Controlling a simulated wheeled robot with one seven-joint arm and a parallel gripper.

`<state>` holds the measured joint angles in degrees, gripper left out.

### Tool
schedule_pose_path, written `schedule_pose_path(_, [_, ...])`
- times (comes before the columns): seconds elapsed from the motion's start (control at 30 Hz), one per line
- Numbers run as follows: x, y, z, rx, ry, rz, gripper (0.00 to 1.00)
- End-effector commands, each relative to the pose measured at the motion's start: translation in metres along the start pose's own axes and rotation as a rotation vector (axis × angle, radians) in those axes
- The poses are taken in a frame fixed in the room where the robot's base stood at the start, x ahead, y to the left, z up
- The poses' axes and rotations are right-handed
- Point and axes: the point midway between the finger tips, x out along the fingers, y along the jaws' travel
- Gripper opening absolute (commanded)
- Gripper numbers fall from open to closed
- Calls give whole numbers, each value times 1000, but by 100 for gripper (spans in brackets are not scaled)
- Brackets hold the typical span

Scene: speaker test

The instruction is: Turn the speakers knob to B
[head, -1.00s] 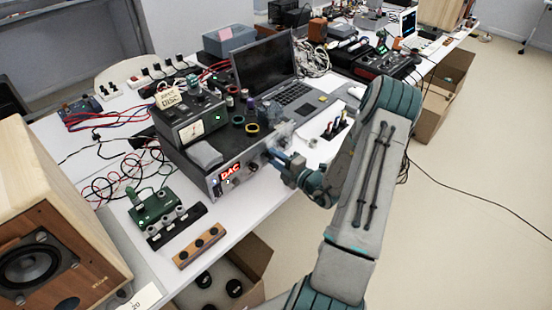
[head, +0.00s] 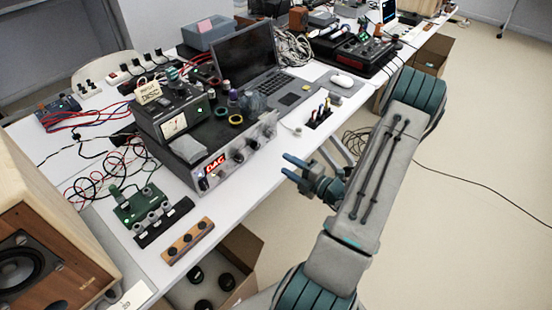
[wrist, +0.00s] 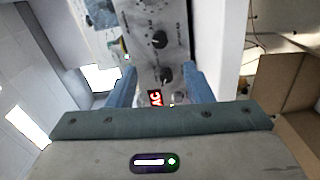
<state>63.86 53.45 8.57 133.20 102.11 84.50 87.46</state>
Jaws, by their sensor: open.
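The silver amplifier front panel (head: 225,163) has a red lit "DAC" display (head: 214,163) and a row of dark knobs. In the wrist view one black knob (wrist: 158,40) with a light pointer mark sits above another black knob (wrist: 163,74). The lettering is too small to read, so I cannot tell which knob is the speakers knob or where B is. My gripper (head: 288,166) is open and empty, in front of the panel and apart from it. In the wrist view my gripper (wrist: 162,80) has its blue fingers either side of the lower knob's line of sight.
A meter box (head: 172,118) stands on the amplifier, with small jars and tape rolls beside it. A laptop (head: 290,93) is behind to the right. A green board (head: 139,205) and a wooden knob strip (head: 187,241) lie left. An open cardboard box (head: 240,255) stands below the table edge.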

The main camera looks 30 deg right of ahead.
Motion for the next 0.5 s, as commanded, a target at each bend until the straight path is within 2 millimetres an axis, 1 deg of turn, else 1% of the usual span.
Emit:
schedule_pose_path(0.03, [-7, 0, 1, -1, -3, 0, 46])
schedule_pose_path(0.1, [-15, 0, 1, -1, -3, 0, 46])
schedule_pose_path(0.2, [-20, 0, 0, 0, 0, 1, 46])
schedule_pose_path(0.5, [-22, 0, 0, 0, 0, 0, 46])
